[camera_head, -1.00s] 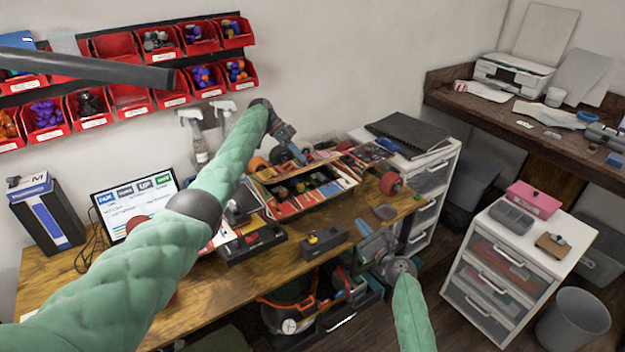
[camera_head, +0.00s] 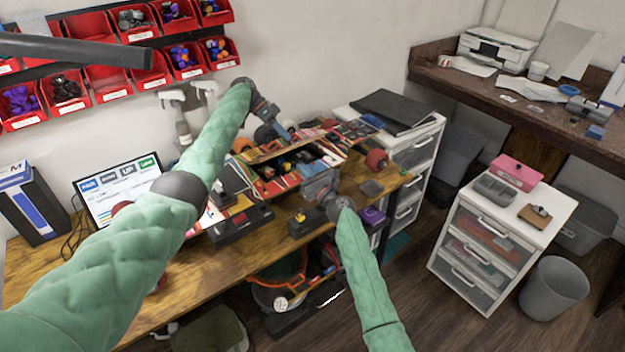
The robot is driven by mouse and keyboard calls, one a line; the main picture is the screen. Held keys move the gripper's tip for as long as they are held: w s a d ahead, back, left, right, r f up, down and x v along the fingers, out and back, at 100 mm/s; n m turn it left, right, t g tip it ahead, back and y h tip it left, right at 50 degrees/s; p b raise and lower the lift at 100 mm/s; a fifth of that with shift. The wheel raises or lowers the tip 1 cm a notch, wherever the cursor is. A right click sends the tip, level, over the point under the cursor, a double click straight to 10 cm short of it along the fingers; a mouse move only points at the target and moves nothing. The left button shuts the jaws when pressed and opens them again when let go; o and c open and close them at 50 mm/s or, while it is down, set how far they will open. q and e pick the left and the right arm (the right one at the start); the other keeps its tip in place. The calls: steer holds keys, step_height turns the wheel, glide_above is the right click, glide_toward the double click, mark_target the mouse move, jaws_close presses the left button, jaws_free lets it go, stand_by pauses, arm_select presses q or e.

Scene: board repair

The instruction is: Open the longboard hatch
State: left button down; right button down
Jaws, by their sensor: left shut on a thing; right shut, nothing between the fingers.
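The hatch (camera_head: 268,151) appears as a raised, tilted panel along the compartment's far side. My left gripper (camera_head: 286,133) is at the far edge, shut on what looks like the hatch's edge; the fingertips are small and partly hidden. My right gripper (camera_head: 312,184) is shut and empty, in front of the longboard's near edge, covering part of it.
A dark block (camera_head: 305,222) and a black box (camera_head: 240,226) sit along the bench's front. A laptop (camera_head: 118,191) stands left. White drawers (camera_head: 412,160) adjoin the bench's right end. Red bins (camera_head: 131,23) hang on the wall. Bare bench (camera_head: 190,262) shows at the front left.

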mark_target(292, 147)
steer(key=shift+w+a+r, duration=0.35)
steer(key=shift+w+r, duration=0.15)
steer(key=shift+r, duration=0.1)
steer(key=shift+w+a+r, duration=0.35)
steer(key=shift+w+r, duration=0.15)
steer(key=shift+r, duration=0.1)
steer(key=shift+w+a+r, duration=0.2)
steer(key=shift+w+r, duration=0.1)
steer(key=shift+r, duration=0.15)
steer(key=shift+w+a+r, duration=0.1)
steer(key=shift+r, duration=0.2)
steer(key=shift+w+a+r, duration=0.1)
steer(key=shift+w+r, duration=0.05)
steer(key=shift+r, duration=0.25)
arm_select(q)
steer(key=shift+s+d+f, duration=0.1)
steer(key=shift+d+f, duration=0.05)
steer(key=shift+f, duration=0.05)
arm_select(e)
steer(key=shift+w+r, duration=0.15)
steer(key=shift+r, duration=0.05)
arm_select(q)
steer(key=c, duration=1.1)
jaws_free()
steer(key=shift+c, duration=0.2)
arm_select(e)
steer(key=shift+a, duration=0.1)
